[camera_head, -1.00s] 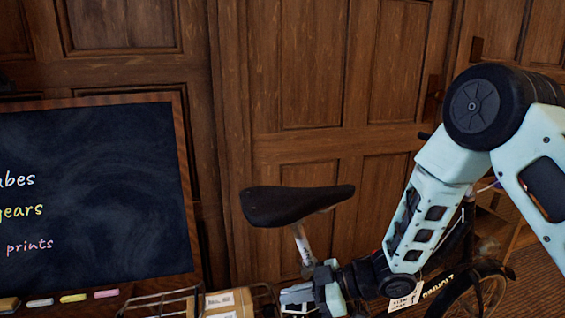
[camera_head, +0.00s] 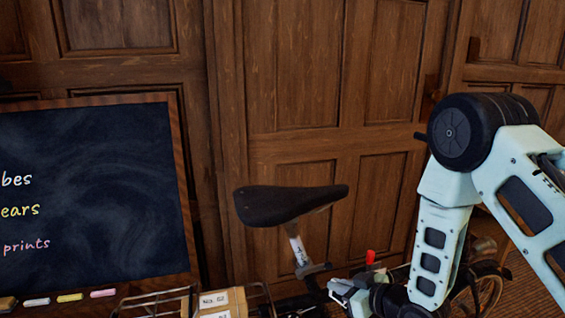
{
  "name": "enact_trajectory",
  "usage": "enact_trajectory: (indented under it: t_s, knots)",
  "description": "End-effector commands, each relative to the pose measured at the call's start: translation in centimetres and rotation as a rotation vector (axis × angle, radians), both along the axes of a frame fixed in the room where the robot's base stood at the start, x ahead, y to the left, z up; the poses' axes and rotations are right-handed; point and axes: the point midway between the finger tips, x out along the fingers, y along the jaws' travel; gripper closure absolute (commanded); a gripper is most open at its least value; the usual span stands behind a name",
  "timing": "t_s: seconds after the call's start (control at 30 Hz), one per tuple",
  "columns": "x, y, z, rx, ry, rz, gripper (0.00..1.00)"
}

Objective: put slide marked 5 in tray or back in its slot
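No slide marked 5, slot or tray can be made out in this view. My gripper (camera_head: 340,292) is at the bottom centre, pointing left, just right of the bicycle's seat post. Its fingers are small and partly cut off by the lower edge, so I cannot tell whether they are open or hold anything.
A bicycle stands ahead, with a black saddle (camera_head: 290,203) and a rear rack holding a cardboard box (camera_head: 224,301). A chalkboard (camera_head: 90,195) with chalks on its ledge is at the left. A small red object (camera_head: 370,257) shows behind my gripper. Wooden panelling (camera_head: 300,70) closes the back.

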Motion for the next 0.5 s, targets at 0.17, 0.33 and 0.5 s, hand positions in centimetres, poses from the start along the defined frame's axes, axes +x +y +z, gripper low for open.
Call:
enact_trajectory:
  t_s: [0.17,0.33,0.5]
  knots:
    - [0.9,-8.1,-2.4,-0.002,0.005,-0.335,1.00]
    - [0.5,-13.6,-3.3,-0.002,0.002,-0.540,1.00]
    - [-0.2,-17.3,-3.7,0.000,0.001,-0.669,1.00]
